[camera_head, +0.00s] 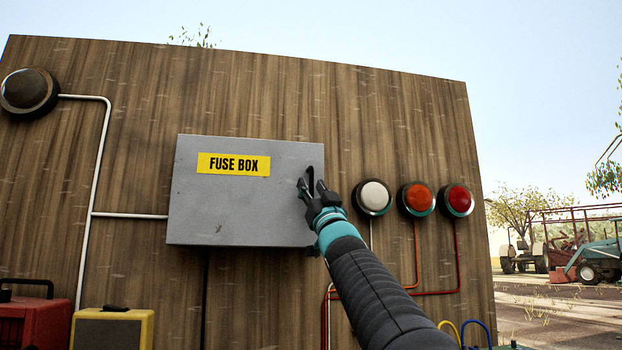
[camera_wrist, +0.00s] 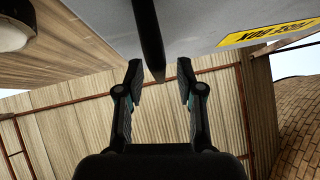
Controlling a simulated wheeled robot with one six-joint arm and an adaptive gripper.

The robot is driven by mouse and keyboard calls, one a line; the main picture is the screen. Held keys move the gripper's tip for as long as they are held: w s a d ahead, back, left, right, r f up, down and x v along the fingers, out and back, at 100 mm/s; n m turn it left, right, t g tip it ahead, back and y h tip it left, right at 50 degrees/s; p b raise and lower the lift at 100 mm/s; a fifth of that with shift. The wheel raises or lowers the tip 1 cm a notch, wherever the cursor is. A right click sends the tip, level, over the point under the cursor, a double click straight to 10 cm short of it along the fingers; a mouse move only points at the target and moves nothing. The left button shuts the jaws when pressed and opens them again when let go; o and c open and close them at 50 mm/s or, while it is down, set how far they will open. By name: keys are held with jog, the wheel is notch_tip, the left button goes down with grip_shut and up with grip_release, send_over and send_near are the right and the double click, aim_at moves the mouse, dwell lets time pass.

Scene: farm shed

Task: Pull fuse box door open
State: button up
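The grey fuse box (camera_head: 240,205) with its yellow FUSE BOX label (camera_head: 233,164) is mounted on a wooden wall. Its door looks closed in the head view. A dark upright handle (camera_head: 310,178) is at the door's right edge, partly hidden by my gripper (camera_head: 312,186). In the wrist view, my gripper (camera_wrist: 160,82) is open, with the dark handle (camera_wrist: 150,40) reaching between its two fingertips. A gap shows on each side of the handle. The grey door (camera_wrist: 205,25) and part of the label (camera_wrist: 268,33) are also in the wrist view.
White (camera_head: 373,197), orange (camera_head: 416,199) and red (camera_head: 458,200) round lamps sit to the right of the box. A dark round fixture (camera_head: 29,92) is at upper left. Red (camera_head: 35,322) and yellow (camera_head: 112,329) boxes stand at lower left. Space in front of the door's left part looks clear.

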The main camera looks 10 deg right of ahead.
jog(key=shift+w+a+r, duration=0.1)
jog(key=shift+w+r, duration=0.3)
jog(key=shift+r, duration=0.05)
grip_shut()
jog(key=shift+s, duration=0.1)
